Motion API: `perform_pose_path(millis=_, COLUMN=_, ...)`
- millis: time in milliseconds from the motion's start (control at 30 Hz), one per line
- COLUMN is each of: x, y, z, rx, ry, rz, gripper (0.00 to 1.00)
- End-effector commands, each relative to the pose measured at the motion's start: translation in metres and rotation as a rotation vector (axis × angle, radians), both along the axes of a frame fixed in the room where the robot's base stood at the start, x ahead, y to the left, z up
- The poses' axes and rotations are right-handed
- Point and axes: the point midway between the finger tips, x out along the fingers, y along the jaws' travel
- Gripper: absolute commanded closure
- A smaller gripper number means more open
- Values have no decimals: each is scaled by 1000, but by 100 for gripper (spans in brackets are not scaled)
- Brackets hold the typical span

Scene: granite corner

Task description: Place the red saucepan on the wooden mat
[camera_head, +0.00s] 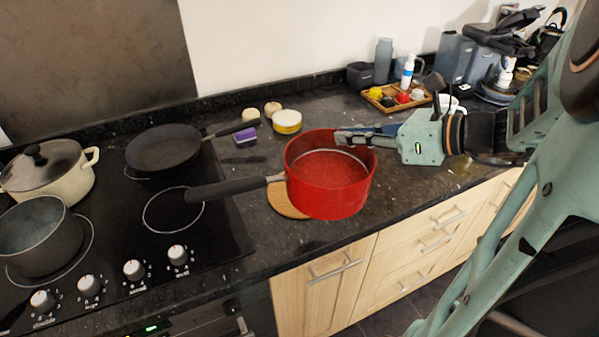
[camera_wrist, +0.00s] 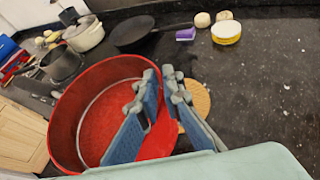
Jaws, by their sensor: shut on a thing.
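The red saucepan (camera_head: 325,195) with a dark handle is held by its far right rim in my gripper (camera_head: 352,138). It appears raised above the counter, roughly level, with its handle pointing left toward the hob. The round wooden mat (camera_head: 285,203) lies on the counter, partly hidden behind the pan. In the wrist view the saucepan (camera_wrist: 75,120) fills the left, with its wall between my gripper's fingers (camera_wrist: 158,85). The wooden mat (camera_wrist: 197,98) shows just right of the fingers, partly covered by them and the pan.
The hob at left carries a frying pan (camera_head: 163,150), a cream pot (camera_head: 50,170) and a grey pot (camera_head: 38,235). A yellow-and-white tub (camera_head: 287,122) and a purple block (camera_head: 245,136) sit behind. A wooden tray (camera_head: 398,100) stands at the back. Counter right of the mat is clear.

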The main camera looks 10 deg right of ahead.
Motion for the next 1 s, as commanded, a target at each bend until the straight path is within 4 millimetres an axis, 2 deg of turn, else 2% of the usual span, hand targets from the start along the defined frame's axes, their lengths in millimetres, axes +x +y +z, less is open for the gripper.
perform_pose_path(millis=167, x=-2, y=-5, z=2, rx=5, ry=-1, rz=-21, gripper=100)
perform_pose_path(millis=267, x=5, y=-4, z=-4, rx=4, ry=-1, rz=-23, gripper=100)
perform_pose_path(millis=700, x=87, y=21, z=-46, rx=6, ry=-1, rz=-23, gripper=100)
perform_pose_path(millis=1000, x=114, y=30, z=-80, rx=5, ry=-2, rz=-23, gripper=100)
